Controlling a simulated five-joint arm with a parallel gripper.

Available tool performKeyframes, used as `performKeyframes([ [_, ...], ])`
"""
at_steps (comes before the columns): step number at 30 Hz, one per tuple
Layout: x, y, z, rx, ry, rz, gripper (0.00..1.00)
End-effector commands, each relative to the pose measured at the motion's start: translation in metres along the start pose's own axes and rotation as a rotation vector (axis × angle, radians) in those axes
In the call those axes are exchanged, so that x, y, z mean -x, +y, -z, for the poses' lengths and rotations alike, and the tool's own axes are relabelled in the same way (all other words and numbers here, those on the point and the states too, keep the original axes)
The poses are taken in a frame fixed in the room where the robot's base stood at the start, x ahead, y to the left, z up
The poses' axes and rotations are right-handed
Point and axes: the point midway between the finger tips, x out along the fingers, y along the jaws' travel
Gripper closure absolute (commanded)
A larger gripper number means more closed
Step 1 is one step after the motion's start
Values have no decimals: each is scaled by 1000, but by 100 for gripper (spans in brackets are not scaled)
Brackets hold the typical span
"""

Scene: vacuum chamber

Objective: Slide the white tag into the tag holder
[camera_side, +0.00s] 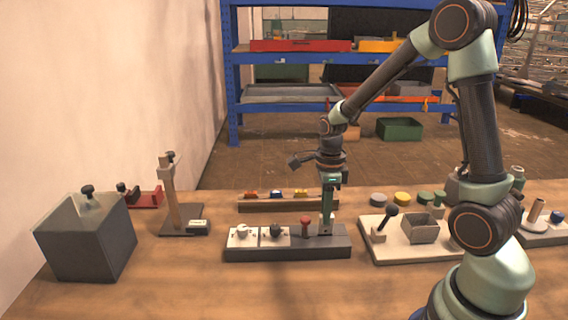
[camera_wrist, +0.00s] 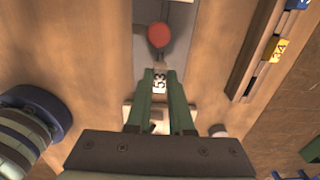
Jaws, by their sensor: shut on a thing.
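My gripper (camera_side: 326,232) is low over the right end of a grey base (camera_side: 290,251), just right of a red knob (camera_side: 305,222). In the wrist view my gripper (camera_wrist: 160,76) is shut on the white tag (camera_wrist: 159,84), which is marked 53. The tag sits between the two green fingers, close behind the red knob (camera_wrist: 160,36). The tag is too small to make out in the side view. I cannot clearly pick out the tag holder; the fingers hide much of the base's right end.
Behind the base is a low wooden rack (camera_side: 288,206) with coloured tags, at right in the wrist view (camera_wrist: 243,76). A cream board (camera_side: 388,252) with lever and box stands right. A post stand (camera_side: 172,232) and dark bin (camera_side: 88,246) stand left. Bare table lies in front.

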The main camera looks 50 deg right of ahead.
Motion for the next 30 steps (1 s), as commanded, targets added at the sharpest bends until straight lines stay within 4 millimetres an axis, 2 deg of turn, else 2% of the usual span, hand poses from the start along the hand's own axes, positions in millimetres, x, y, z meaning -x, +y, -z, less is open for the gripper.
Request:
performKeyframes([
  [30,-37,0,0,0,0,-1,100],
])
